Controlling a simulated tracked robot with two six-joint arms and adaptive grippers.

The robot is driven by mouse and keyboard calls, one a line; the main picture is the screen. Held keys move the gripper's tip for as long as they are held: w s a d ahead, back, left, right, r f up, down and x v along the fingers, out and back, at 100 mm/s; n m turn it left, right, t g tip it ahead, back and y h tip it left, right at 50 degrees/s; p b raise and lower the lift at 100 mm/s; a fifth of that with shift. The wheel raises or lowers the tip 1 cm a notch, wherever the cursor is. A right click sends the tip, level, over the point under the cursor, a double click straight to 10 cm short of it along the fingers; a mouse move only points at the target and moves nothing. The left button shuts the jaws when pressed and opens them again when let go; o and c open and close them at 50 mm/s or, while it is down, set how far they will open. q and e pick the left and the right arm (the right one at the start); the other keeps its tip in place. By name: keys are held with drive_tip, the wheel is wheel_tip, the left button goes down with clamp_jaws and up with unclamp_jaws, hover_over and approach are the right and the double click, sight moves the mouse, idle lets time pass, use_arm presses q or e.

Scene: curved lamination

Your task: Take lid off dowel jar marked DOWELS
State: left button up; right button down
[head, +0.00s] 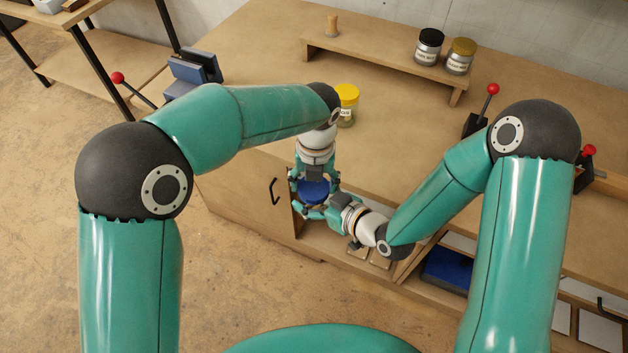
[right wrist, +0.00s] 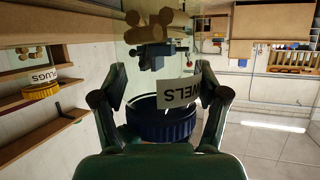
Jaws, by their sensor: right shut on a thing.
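The dowel jar has a blue lid (head: 314,191), seen from above in the head view below my left gripper. In the upside-down right wrist view, the jar's glass (right wrist: 135,75) holds tan dowels, its label (right wrist: 178,93) reads "...WELS", and the ribbed blue lid (right wrist: 160,125) is on it. My right gripper (head: 318,208) is shut on the jar from the side; its fingers flank it in the right wrist view (right wrist: 160,95). My left gripper (head: 314,178) points down, its fingers spread either side of the lid. Whether they touch the lid is unclear.
A yellow-lidded jar (head: 346,105) stands on the bench behind my left gripper. A raised shelf (head: 385,65) holds a black-lidded jar (head: 429,47), a gold-lidded jar (head: 460,56) and a wooden peg (head: 332,25). A blue vise (head: 193,70) is at the left. The bench middle is clear.

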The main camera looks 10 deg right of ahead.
use_arm(q)
drive_tip(key=c, duration=0.5)
drive_tip(key=n, duration=0.5)
drive_tip(key=shift+n, duration=0.3)
drive_tip(key=n, duration=1)
drive_tip(key=shift+n, duration=0.3)
drive_tip(key=n, duration=1)
drive_tip(key=shift+r, duration=0.1)
drive_tip(key=n, duration=0.6)
drive_tip(key=shift+n, duration=0.4)
drive_tip(key=n, duration=0.8)
drive_tip(key=shift+n, duration=0.3)
drive_tip(key=n, duration=1.1)
drive_tip(key=shift+w, duration=0.1)
